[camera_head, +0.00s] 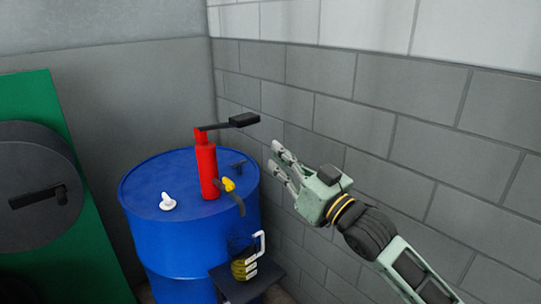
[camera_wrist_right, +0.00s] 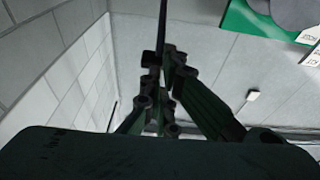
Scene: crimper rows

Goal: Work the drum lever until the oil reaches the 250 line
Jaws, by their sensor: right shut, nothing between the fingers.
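A red hand pump (camera_head: 207,170) stands on the blue drum (camera_head: 165,240) in the head view. Its lever (camera_head: 240,120) is black-gripped and points right, about level. A yellow-collared dark spout (camera_head: 234,192) hangs over a clear jug (camera_head: 247,258) with a white handle, which holds some yellow oil and has white labels; the line values are too small to read. My right gripper (camera_head: 279,163) is right of the pump and below the lever's grip, apart from both. It is shut and empty. It also shows in the right wrist view (camera_wrist_right: 166,75). My left gripper is not in view.
The jug sits on a small dark shelf (camera_head: 258,284) at the drum's front right. A white knob-like piece (camera_head: 167,202) is on the drum top. A block wall (camera_head: 400,110) stands close behind my right arm. A green panel with a dark round part (camera_head: 30,185) is at left.

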